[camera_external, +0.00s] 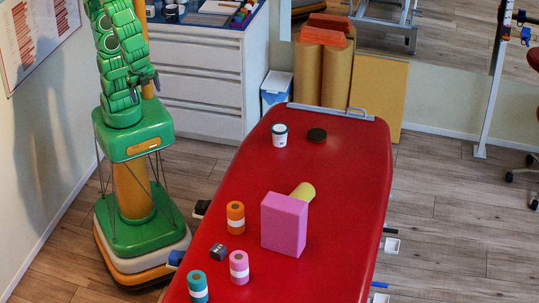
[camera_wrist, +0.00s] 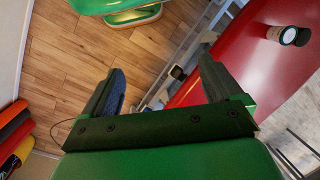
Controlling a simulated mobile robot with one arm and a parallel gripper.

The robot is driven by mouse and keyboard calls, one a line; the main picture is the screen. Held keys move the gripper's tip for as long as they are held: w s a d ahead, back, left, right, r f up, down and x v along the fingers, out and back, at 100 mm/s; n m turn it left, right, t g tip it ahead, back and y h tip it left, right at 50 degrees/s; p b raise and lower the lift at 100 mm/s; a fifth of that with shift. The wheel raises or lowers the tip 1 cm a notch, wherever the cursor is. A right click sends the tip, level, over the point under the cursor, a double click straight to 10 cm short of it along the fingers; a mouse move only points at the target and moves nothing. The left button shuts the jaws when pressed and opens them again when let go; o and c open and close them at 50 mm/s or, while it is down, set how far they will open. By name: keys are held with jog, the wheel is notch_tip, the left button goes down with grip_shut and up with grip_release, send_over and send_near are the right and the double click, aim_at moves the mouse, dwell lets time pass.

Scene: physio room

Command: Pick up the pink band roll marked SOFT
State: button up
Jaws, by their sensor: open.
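The pink band roll (camera_external: 239,267) stands upright near the front left of the red treatment table, with a pale band around its middle. Any lettering on it is too small to read. An orange roll (camera_external: 235,217) stands behind it and a teal roll (camera_external: 198,286) stands in front to its left. My gripper (camera_external: 146,82) is high beside the table, far behind and to the left of the pink roll. In the wrist view my gripper (camera_wrist: 162,80) has its fingers wide apart with nothing between them. The pink roll is not in the wrist view.
A small dark block (camera_external: 218,252) sits between the orange and pink rolls. A large pink foam block (camera_external: 284,224) stands to their right, with a yellow cylinder (camera_external: 303,191) behind. A white jar (camera_external: 280,135) and dark disc (camera_external: 316,135) are at the table's far end.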

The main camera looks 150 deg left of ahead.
jog(key=w+a+r+m+t+y, duration=0.15)
jog(key=w+a+y, duration=0.25)
jog(key=w+a, duration=0.4)
jog(key=w+a+r+m+y, duration=0.3)
jog(key=w+a, duration=0.3)
jog(key=w, duration=0.3)
jog(key=w+a+r+m+y, duration=0.2)
jog(key=w+a+y, duration=0.2)
jog(key=w+a, duration=0.45)
jog(key=w+f+m+t+y, duration=0.1)
jog(key=w+m+t, duration=0.1)
jog(key=w, duration=0.4)
jog(key=w+f+m+t, duration=0.1)
jog(key=w+m, duration=0.2)
jog(key=w, duration=0.2)
jog(key=w+d+f+m+t, duration=0.2)
jog(key=w+m, duration=0.1)
jog(key=w, duration=0.2)
jog(key=w+d+f+m+t, duration=0.2)
jog(key=w+f, duration=0.1)
jog(key=w, duration=0.3)
jog(key=m+t+h, duration=0.5)
jog(key=m+h, duration=0.2)
jog(key=m, duration=0.6)
send_near(247, 266)
jog(key=shift+g, duration=0.25)
jog(key=shift+x, duration=3.6)
jog(key=shift+w+a, duration=0.3)
jog(key=shift+w, duration=0.35)
